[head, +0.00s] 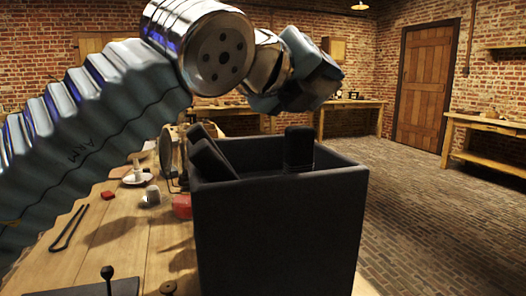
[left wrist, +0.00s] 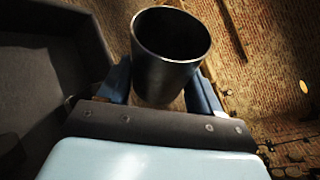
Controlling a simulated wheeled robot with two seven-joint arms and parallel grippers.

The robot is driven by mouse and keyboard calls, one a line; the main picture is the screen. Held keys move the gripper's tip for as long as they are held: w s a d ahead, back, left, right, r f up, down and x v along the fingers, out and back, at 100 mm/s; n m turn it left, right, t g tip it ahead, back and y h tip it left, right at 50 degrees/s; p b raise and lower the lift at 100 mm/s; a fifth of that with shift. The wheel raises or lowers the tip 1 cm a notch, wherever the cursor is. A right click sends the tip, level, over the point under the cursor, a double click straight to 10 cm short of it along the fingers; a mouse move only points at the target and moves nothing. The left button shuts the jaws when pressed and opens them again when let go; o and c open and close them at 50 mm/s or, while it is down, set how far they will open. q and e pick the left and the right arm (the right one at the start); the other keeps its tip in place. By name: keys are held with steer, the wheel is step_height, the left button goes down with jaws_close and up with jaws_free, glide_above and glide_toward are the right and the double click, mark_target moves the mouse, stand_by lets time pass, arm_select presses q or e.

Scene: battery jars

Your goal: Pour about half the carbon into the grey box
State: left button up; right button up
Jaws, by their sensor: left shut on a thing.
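My left gripper (head: 318,82) is above the open dark grey box (head: 280,235), near its far right side in the head view. In the left wrist view the gripper's two blue fingers (left wrist: 163,88) are shut on a dark metal cup (left wrist: 165,75), one on each side. The cup's open mouth shows, but its inside is too dark to tell the carbon or its level. In the head view the gripper hides the cup. The box wall (left wrist: 30,125) is at the left in the wrist view. My right gripper is not in view.
Dark blocks (head: 210,157) and (head: 299,145) stick up inside the box. Brick floor (head: 430,225) lies open at right.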

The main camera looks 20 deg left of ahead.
arm_select(q)
steer(key=shift+a+f, duration=0.1)
steer(key=shift+f, duration=0.05)
steer(key=shift+r+n+t+h, duration=0.3)
steer(key=shift+r+n, duration=0.15)
steer(key=shift+n, duration=0.45)
steer(key=shift+f+n, duration=0.3)
steer(key=shift+n, duration=0.3)
steer(key=shift+r+n+t+h, duration=0.4)
steer(key=shift+n+t, duration=0.1)
steer(key=shift+n, duration=0.1)
steer(key=shift+a+f+n+b, duration=0.2)
steer(key=shift+f+n+b, duration=0.25)
steer(key=shift+b, duration=0.35)
steer(key=shift+a+n, duration=0.2)
steer(key=shift+n, duration=0.05)
steer(key=shift+r, duration=0.25)
steer(key=shift+t, duration=0.3)
steer(key=shift+a+f+n+b, duration=0.2)
steer(key=shift+n+b, duration=0.1)
steer(key=shift+b, duration=0.25)
